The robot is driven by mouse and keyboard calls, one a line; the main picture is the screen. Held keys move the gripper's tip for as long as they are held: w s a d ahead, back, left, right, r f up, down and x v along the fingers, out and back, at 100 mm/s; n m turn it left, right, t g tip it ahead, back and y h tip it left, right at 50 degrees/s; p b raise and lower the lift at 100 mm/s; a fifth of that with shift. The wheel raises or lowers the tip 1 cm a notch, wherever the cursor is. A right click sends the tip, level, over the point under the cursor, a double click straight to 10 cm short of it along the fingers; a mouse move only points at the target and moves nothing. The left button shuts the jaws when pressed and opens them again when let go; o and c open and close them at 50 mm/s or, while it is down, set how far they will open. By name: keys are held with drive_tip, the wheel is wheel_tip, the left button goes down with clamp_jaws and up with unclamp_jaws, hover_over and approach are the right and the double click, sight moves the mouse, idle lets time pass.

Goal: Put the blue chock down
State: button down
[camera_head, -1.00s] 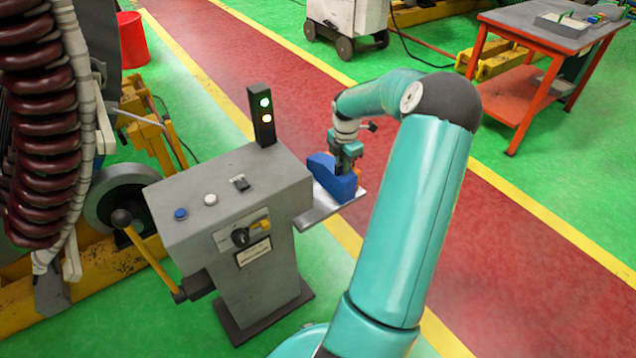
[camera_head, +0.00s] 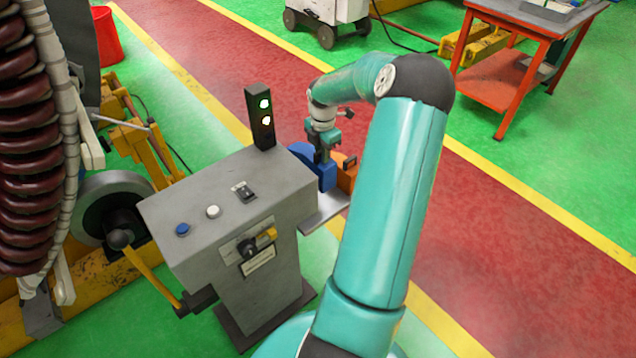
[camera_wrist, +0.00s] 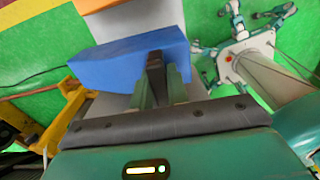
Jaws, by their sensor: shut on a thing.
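The blue chock (camera_head: 327,179) is at the grey shelf (camera_head: 322,213) on the right side of the console. My gripper (camera_head: 323,158) comes down on it from above and is shut on its raised middle part. In the wrist view the blue chock (camera_wrist: 112,66) spans the front of my gripper (camera_wrist: 160,76), with a dark part of it between the fingers. I cannot tell whether its underside touches the shelf.
An orange block (camera_head: 347,174) stands just right of the chock, on the shelf. The grey console (camera_head: 228,205) with buttons and a signal light (camera_head: 261,116) is close on the left. A red work table (camera_head: 505,85) stands farther back right.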

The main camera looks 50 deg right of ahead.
drive_tip(key=shift+a+r, duration=0.1)
drive_tip(key=shift+r, duration=0.05)
drive_tip(key=shift+s+f, duration=0.3)
wheel_tip(320, 180, down, 6)
drive_tip(key=shift+w+r, duration=0.1)
drive_tip(key=shift+w, duration=0.05)
drive_tip(key=shift+f, duration=1.95)
drive_tip(key=c, duration=1.4)
unclamp_jaws()
drive_tip(key=shift+o, duration=0.2)
wheel_tip(320, 180, up, 12)
drive_tip(key=shift+r, duration=0.2)
